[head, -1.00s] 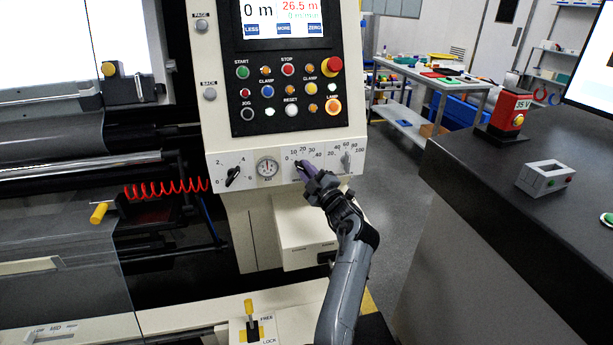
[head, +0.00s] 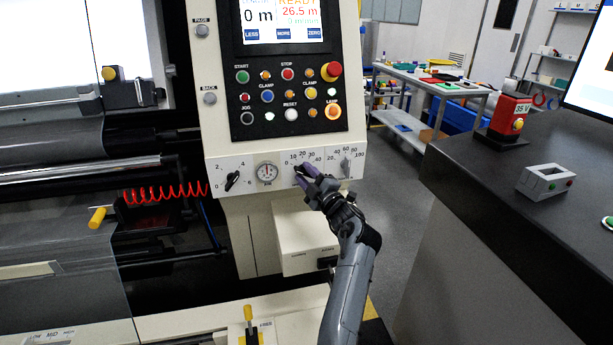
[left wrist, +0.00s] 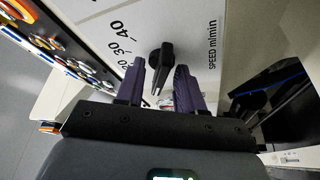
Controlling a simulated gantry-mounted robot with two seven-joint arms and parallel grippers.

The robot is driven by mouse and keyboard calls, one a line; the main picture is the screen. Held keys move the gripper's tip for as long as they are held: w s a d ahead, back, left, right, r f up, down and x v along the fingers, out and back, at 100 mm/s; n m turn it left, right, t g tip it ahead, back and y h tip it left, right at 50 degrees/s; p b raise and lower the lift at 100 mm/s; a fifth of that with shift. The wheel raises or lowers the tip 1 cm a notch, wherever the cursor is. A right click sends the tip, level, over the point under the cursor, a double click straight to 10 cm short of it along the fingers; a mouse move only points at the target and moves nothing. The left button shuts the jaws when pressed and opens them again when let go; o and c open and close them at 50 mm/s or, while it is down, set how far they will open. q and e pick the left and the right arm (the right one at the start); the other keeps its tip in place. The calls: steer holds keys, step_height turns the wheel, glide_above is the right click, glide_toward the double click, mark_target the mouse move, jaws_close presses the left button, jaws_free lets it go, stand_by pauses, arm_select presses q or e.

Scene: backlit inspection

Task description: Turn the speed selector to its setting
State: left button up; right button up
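The speed selector (left wrist: 162,62) is a black knob with a white mark at its lower end in the left wrist view. The printed 20, 30 and 40 lie to its left and "SPEED m/min" to its right. My left gripper (left wrist: 160,80) has its two purple fingers apart, one on each side of the knob, with a gap on both sides. In the head view the left gripper (head: 304,171) is at the 0–40 scale, where its fingers mostly hide the knob. The exact setting is hard to read. My right gripper is not in view.
The button panel (head: 290,122) with a red emergency button (head: 331,71) sits above. A cream box (head: 306,240) is below. A dark counter (head: 500,185) stands at right.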

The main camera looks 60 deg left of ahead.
arm_select(q)
steer(key=shift+d, duration=0.3)
steer(key=d+f+p, duration=0.2)
steer(key=d, duration=0.8)
steer(key=shift+a, duration=0.15)
